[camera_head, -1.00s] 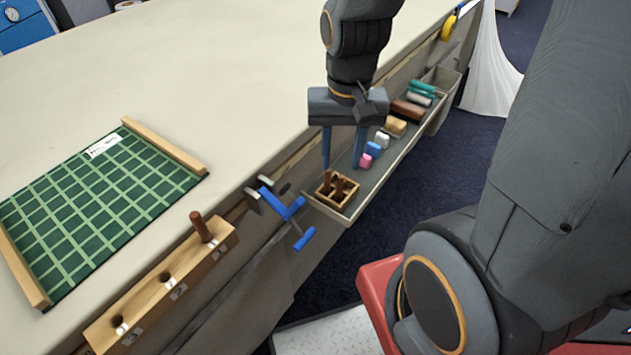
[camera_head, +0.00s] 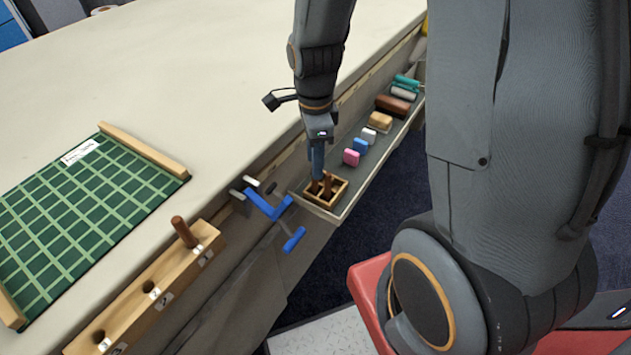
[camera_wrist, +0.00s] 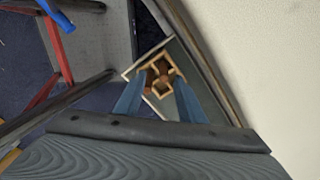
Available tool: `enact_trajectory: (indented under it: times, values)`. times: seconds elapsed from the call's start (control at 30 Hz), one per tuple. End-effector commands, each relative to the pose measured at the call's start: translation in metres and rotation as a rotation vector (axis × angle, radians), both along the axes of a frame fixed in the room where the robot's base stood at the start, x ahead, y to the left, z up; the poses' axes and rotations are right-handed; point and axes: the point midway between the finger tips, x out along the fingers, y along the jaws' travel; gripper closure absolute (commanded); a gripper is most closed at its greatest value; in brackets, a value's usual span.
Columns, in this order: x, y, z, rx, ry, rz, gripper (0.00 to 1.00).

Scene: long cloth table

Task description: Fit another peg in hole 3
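A wooden block (camera_head: 135,305) with three holes lies along the table's near edge. A brown peg (camera_head: 184,232) stands upright in its far-end hole. The middle hole (camera_head: 151,287) and the near-end hole (camera_head: 99,337) are empty; their labels are too small to read surely. A small divided wooden box (camera_head: 338,196) in the hanging tray holds brown pegs (camera_head: 327,183). My gripper (camera_head: 318,172) points down at this box. In the wrist view its blue fingers (camera_wrist: 160,83) are apart, with the box (camera_wrist: 160,60) showing between and beyond them. Finger contact with a peg cannot be told.
The grey tray (camera_head: 346,203) also holds pink, blue, white, tan, brown and teal blocks. A blue clamp (camera_head: 266,205) sits on the table edge between block and tray. A green grid board (camera_head: 75,215) lies on the table. The tabletop behind is clear.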

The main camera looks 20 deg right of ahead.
Motion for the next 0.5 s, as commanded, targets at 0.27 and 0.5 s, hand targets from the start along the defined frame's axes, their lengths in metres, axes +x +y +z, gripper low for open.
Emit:
enact_trajectory:
  times: [0.27,0.5]
  values:
    - [0.004,-0.002,-0.026,0.0,0.004,0.001,0.64]
    - [0.007,-0.003,-0.051,0.0,0.002,0.002,0.64]
